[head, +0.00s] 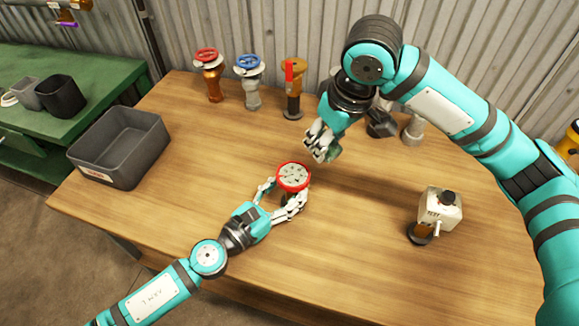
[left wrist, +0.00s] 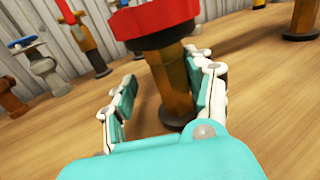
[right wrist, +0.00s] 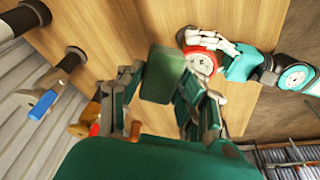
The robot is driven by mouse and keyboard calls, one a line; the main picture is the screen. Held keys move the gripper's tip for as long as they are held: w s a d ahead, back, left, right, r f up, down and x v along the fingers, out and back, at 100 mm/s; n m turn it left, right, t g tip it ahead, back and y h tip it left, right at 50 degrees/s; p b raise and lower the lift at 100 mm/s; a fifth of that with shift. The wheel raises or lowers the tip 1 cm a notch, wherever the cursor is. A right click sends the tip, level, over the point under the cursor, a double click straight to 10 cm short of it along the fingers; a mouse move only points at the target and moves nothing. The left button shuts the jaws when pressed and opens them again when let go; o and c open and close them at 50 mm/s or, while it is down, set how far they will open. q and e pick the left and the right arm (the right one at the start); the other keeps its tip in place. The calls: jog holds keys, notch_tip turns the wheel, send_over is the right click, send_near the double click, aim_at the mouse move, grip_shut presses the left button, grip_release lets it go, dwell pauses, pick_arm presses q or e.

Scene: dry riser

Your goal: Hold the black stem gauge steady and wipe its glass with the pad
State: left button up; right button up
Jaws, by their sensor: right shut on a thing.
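The gauge (head: 294,177) has a red rim and a pale round face and stands upright on the wooden table. In the left wrist view its stem (left wrist: 170,78) looks amber-brown, darker lower down, under the red rim (left wrist: 155,22). My left gripper (head: 287,190) has its fingers on both sides of the stem; a gap shows at the left finger, and contact at the right finger is unclear. My right gripper (head: 322,147) is shut on a green pad (right wrist: 163,73), held above the table, behind and right of the gauge, apart from its face.
Valves with a red wheel (head: 207,60), a blue wheel (head: 249,65) and a red lever (head: 291,85) stand along the back. A grey bin (head: 118,150) is at left. A white box on a stem (head: 440,208) stands at right. The table's front middle is clear.

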pick_arm(q)
jog(key=shift+s+r, duration=0.1)
jog(key=shift+s+a, duration=0.4)
jog(key=shift+s, duration=0.1)
jog(key=v, duration=1)
jog(key=shift+s+a, duration=0.15)
jog(key=shift+a, duration=0.15)
jog(key=shift+s+a, duration=0.1)
